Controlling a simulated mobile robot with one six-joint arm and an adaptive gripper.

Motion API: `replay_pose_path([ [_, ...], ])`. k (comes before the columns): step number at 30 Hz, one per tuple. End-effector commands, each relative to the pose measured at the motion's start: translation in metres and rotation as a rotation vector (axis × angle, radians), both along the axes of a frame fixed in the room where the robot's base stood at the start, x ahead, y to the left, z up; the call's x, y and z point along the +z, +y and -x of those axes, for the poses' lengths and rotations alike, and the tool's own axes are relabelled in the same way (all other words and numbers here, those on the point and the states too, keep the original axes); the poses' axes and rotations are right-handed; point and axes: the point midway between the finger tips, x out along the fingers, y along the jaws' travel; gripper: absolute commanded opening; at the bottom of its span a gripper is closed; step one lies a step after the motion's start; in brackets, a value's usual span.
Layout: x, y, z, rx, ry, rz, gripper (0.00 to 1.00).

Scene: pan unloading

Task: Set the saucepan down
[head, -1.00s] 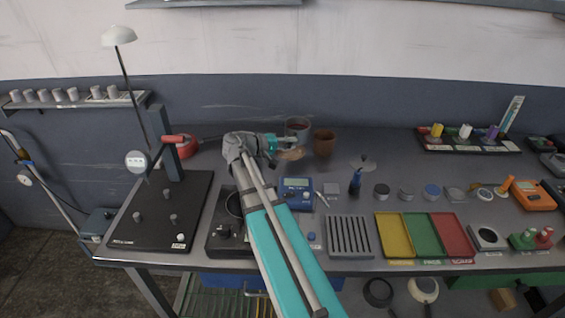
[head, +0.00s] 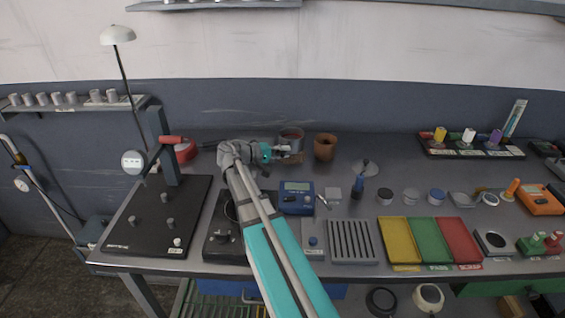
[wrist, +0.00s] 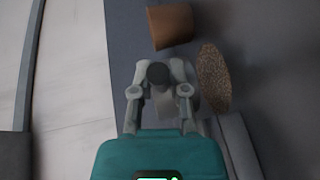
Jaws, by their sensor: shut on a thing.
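The saucepan (head: 291,136), a small grey pot with a reddish inside, is at the back of the bench in the head view. My gripper (head: 279,148) is at its front left side, shut on it. The pan's lower part is partly hidden by the gripper, and I cannot tell whether its base touches the bench. A brown cork mat (head: 294,159) lies in front of it. In the wrist view my gripper (wrist: 159,82) has a dark round part between its fingertips, with the cork mat (wrist: 214,78) to the right; the pan's body is hard to make out.
A brown pot (head: 325,149) stands close to the pan's right; it is above the fingers in the wrist view (wrist: 171,26). The wall is close behind. A blue meter (head: 297,197) and a black hotplate-like unit (head: 222,246) stand nearer the front.

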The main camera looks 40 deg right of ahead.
Motion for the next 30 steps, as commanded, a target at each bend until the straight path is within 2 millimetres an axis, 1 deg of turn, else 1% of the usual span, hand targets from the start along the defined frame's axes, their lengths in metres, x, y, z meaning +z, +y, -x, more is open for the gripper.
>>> replay_pose_path([
  [1,-0.008,0.001,-0.004,0.001,-0.001,0.001,0.0],
  [3,-0.014,0.0,-0.002,0.0,-0.001,0.001,0.0],
  [10,-0.03,0.0,-0.002,-0.001,-0.001,0.001,0.0],
  [14,-0.033,0.0,-0.001,-0.001,-0.001,0.001,0.0],
  [23,-0.032,-0.001,-0.001,-0.002,0.0,0.001,0.0],
  [28,-0.036,-0.001,-0.001,-0.002,0.0,0.001,0.0],
  [29,-0.036,-0.001,-0.001,-0.002,0.0,0.0,0.23],
  [30,-0.035,-0.001,-0.001,-0.002,0.0,0.0,0.3],
])
